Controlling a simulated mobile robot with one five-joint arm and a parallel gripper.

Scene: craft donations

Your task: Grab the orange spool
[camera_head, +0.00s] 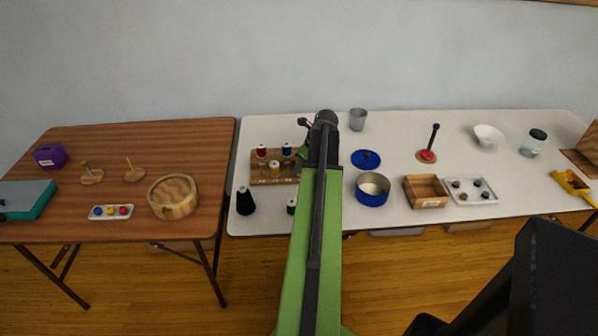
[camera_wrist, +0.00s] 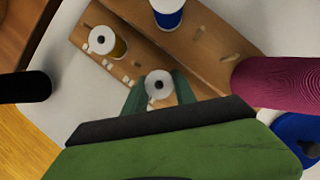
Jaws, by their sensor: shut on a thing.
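My gripper (camera_wrist: 159,88) is shut on a white-topped spool (camera_wrist: 158,84), with one green finger on each side of it. The thread of this spool is hidden, so I cannot tell whether it is orange. It is at the wooden rack (camera_wrist: 207,60); I cannot tell whether it is lifted. A yellow spool (camera_wrist: 120,49) and a blue spool (camera_wrist: 168,18) stand on the rack. In the head view the rack (camera_head: 262,181) is partly behind my arm, with a red spool (camera_head: 261,152) at its back left. No orange thread shows.
A magenta cone (camera_wrist: 285,82) is close on the right in the wrist view. A black cone (camera_head: 245,203) and a small dark green spool (camera_head: 291,207) stand near the white table's front edge. A blue pot (camera_head: 372,197) is right of my arm.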

